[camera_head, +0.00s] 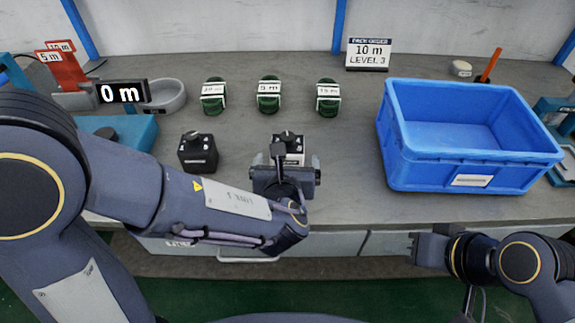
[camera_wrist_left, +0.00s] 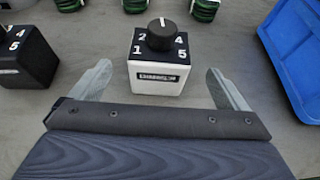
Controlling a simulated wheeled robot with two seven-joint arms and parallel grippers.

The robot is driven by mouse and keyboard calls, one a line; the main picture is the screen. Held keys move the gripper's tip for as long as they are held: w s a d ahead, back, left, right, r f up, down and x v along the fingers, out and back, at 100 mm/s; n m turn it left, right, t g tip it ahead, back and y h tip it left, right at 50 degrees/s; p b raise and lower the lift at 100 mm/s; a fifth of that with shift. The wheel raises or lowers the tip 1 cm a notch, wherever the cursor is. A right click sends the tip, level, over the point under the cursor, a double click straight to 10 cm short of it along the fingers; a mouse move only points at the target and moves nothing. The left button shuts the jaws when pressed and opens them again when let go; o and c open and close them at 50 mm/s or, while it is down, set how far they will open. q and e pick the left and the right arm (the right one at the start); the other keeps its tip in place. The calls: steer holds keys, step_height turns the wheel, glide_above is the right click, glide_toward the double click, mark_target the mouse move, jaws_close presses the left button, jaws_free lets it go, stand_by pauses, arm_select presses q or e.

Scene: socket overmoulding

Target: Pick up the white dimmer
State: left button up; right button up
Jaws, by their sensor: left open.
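The white dimmer (camera_head: 290,156) is a small white box with a black top panel and a black knob, standing on the bench. In the left wrist view the white dimmer (camera_wrist_left: 158,70) shows numbers around its knob and a label on its front. My left gripper (camera_head: 287,166) is at its near side. Its fingers, also in the left wrist view (camera_wrist_left: 160,85), are spread wide, one on each side of the dimmer's front, with visible gaps. My right gripper (camera_head: 428,249) is low at the right, off the bench's front edge; its jaws are not clear.
A black dimmer (camera_head: 198,152) stands to the left of the white one. Several green coils (camera_head: 269,96) stand behind. A blue crate (camera_head: 470,140) is at the right. A sign (camera_head: 368,54) reads 10 m, level 3. A display (camera_head: 122,93) reads 0 m.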

mark_target(288, 151)
arm_select(q)
steer(key=x, duration=0.7)
steer(key=shift+w+f+b, duration=0.25)
steer(key=shift+f+b, duration=0.1)
steer(key=shift+f, duration=0.05)
steer(key=c, duration=1.1)
